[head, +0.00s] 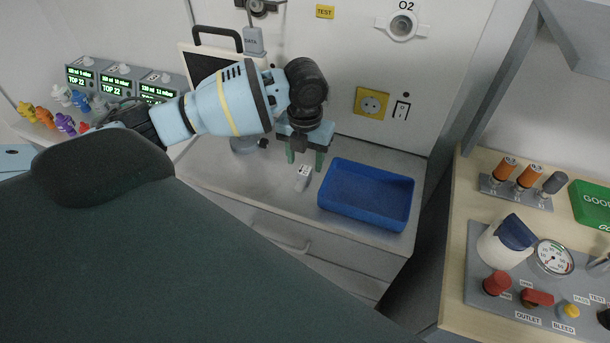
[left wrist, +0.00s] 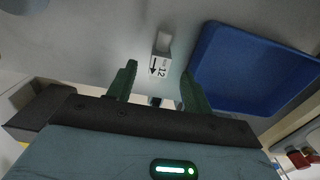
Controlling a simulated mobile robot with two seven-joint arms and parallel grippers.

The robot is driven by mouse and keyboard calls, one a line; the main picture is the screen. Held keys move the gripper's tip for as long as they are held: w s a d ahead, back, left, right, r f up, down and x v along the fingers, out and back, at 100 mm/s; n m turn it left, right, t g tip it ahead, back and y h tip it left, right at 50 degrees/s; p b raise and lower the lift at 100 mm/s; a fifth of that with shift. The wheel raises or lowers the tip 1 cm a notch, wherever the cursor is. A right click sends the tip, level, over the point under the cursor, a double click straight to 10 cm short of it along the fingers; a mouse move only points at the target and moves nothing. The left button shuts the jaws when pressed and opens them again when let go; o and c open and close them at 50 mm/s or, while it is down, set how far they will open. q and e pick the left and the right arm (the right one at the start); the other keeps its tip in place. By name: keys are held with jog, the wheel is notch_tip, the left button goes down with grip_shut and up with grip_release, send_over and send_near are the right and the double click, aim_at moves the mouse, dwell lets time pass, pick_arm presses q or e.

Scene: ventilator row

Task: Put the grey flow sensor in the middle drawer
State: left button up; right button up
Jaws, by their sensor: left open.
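A small grey and white block, which looks like the flow sensor (head: 303,178), stands on the grey counter. In the left wrist view the sensor (left wrist: 161,58) shows a white face with an arrow and "12". My left gripper (head: 305,160) points down above it, with open, empty fingers. In the left wrist view the sensor lies just beyond and between the fingertips (left wrist: 158,72). Drawer fronts (head: 290,243) with a handle show below the counter and look closed. I cannot tell which is the middle drawer. My right gripper is not in view.
A blue tray (head: 362,224) stands on the counter just right of the sensor. A dark screen (head: 203,62) stands behind my left arm. A wooden bench (head: 455,285) with a gauge panel is at the right. Large dark green padding covers the lower left.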

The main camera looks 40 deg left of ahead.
aim_at(305, 170)
pick_arm(q)
jog(key=shift+s+f, duration=0.1)
jog(key=shift+f, duration=2.5)
grip_shut()
jog(key=shift+r, duration=0.1)
